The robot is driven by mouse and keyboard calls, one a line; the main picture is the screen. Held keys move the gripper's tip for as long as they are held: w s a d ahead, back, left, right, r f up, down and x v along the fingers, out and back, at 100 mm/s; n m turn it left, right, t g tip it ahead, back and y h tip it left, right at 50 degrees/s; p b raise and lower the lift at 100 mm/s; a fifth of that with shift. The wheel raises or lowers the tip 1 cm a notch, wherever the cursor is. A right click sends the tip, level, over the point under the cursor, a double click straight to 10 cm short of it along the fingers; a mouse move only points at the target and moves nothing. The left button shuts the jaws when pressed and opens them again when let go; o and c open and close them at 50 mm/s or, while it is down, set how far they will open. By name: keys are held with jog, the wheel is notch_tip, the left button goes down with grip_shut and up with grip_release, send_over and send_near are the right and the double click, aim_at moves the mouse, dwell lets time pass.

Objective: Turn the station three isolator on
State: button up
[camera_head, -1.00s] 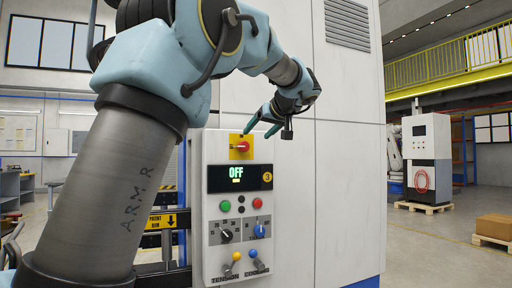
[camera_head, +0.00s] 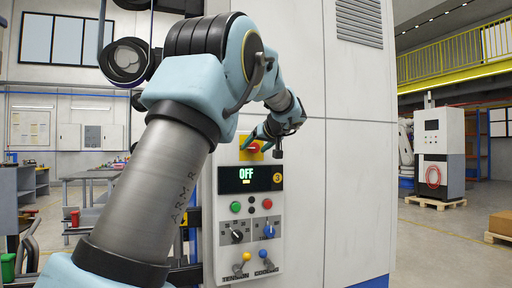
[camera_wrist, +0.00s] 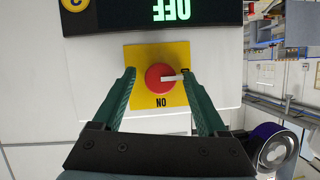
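The station three isolator is a round red knob (camera_wrist: 158,78) with a white pointer bar, on a yellow plate (camera_wrist: 143,53). In the wrist view the pointer is turned to the right, and the word ON is on the plate below the knob. The red knob (camera_head: 254,148) also shows at the panel's top in the head view. My gripper (camera_wrist: 159,72) is open, its green fingers on either side of the knob with gaps on both sides. The right finger partly hides a dark label by the pointer. The display (camera_head: 250,179) reads OFF beside a round 3 badge.
Below the display are a green button (camera_head: 235,207), a red button (camera_head: 267,204), two dials and two toggle levers. A tall white cabinet wall (camera_head: 350,180) stands behind and beside the panel. Open floor lies to the right.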

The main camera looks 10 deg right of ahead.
grip_shut()
dwell(0.4)
jog(key=shift+d+m, duration=0.1)
jog(key=shift+m, duration=0.2)
jog(key=shift+d+f+m+y+b, duration=0.1)
jog(key=shift+f+m+y+b, duration=0.05)
jog(key=shift+m+y+b, duration=0.75)
jog(key=m+y+b, duration=0.2)
jog(key=m, duration=0.2)
jog(key=shift+d+f, duration=0.1)
jog(key=shift+f, duration=0.05)
jog(key=m+t+y+b, duration=0.1)
jog(key=m, duration=0.1)
jog(key=m+y+b, duration=0.1)
jog(key=m, duration=0.1)
jog(key=shift+f+t+b, duration=0.15)
jog(key=shift+t+b, duration=0.2)
jog(key=shift+t, duration=0.05)
jog(key=shift+m+t+y+b, duration=0.5)
jog(key=shift+m+b, duration=0.55)
jog(key=shift+m, duration=0.85)
